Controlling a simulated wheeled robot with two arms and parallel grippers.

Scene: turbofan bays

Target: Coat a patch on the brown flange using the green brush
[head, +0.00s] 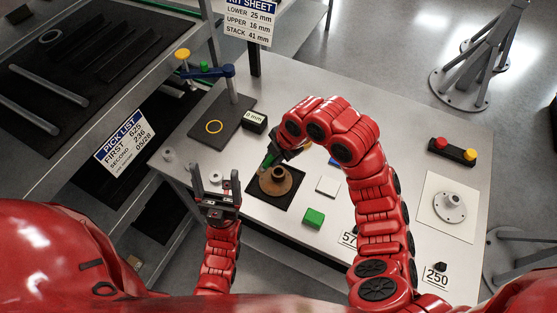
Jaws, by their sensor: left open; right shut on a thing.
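The brown flange (276,183) sits on a dark square mat (284,200) near the middle of the table. The green brush (268,160) is held by my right gripper (273,153) at the far left edge of the flange. Its tip is small and partly hidden, so I cannot tell if it touches the flange. My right arm arches over the table from the right. My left gripper (217,185) is open and empty, with its fingers pointing up, to the left of the mat near the table's left edge.
A green block (314,218) and a white square (327,186) lie near the mat. A grey flange (449,207) sits on a white plate (433,225) at right. A button box (452,151) is behind it. A blue-armed stand (231,95) rises at back left.

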